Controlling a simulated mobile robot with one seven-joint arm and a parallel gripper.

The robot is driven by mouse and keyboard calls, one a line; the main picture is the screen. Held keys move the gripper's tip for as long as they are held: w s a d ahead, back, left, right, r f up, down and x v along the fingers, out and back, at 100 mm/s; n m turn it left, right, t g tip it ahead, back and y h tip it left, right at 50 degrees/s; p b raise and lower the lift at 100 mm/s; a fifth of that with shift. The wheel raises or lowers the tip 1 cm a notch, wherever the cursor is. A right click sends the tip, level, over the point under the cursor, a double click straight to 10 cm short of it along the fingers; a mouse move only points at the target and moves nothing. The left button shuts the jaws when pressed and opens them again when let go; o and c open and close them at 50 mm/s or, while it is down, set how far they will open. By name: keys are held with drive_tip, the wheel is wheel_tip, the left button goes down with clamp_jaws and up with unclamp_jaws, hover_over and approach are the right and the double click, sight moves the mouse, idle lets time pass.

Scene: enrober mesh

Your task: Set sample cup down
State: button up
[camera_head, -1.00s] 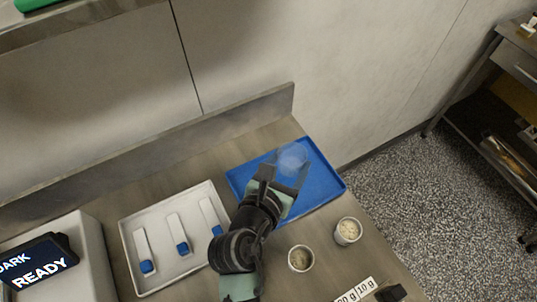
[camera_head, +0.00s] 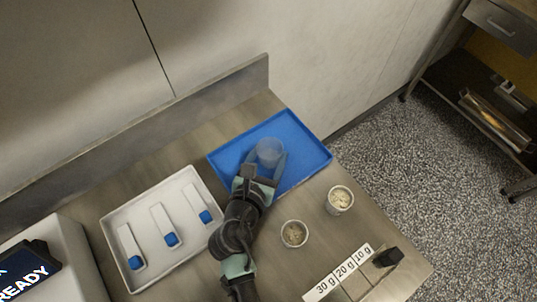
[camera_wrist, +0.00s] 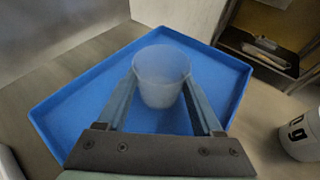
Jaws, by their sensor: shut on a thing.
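The sample cup (camera_head: 269,151) is a clear, frosted, empty-looking cup. It is upright over the blue tray (camera_head: 310,157). My gripper (camera_head: 265,166) is shut on the cup. In the wrist view the cup (camera_wrist: 162,80) sits between the two fingers of my gripper (camera_wrist: 160,100), with the blue tray (camera_wrist: 75,115) below and around it. I cannot tell whether the cup's base touches the tray floor.
Two filled cups, one paler (camera_head: 340,199) and one darker (camera_head: 294,233), stand right of my arm. A white tray (camera_head: 122,215) with blue-ended scoops lies left. A weight label strip (camera_head: 338,275) is at the front. A steel backsplash (camera_head: 200,110) edges the bench.

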drive_tip(key=shift+f, duration=0.2)
drive_tip(key=o, duration=1.4)
drive_tip(key=shift+r, duration=0.15)
drive_tip(key=shift+s+r, duration=0.15)
drive_tip(key=v, duration=1.1)
drive_tip(key=shift+s+a+r, duration=0.1)
drive_tip(key=shift+s+a, duration=0.05)
drive_tip(key=shift+s, duration=0.2)
